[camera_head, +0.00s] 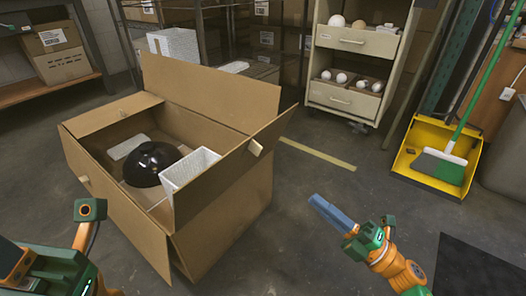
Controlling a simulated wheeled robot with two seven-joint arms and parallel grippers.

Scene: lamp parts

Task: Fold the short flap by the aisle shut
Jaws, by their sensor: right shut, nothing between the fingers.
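The open cardboard box (118,212) stands on the floor at left. Its short flap on the right side (225,190) stands up, tilted outward, with a small tan tab on it. The long back flap (210,88) stands upright. The short flap at the far left (112,114) lies folded inward. In the box are a black dome shade (152,164) and a white textured piece (190,170). My right gripper (318,204) is shut and empty, right of the box and apart from the flap. My left arm's hand part shows at the lower left; its fingers cannot be made out.
A drawer cart (345,98) with round bulbs stands at the back. A yellow dustpan (412,150) and a green broom are at right. A dark mat (475,268) lies at lower right.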

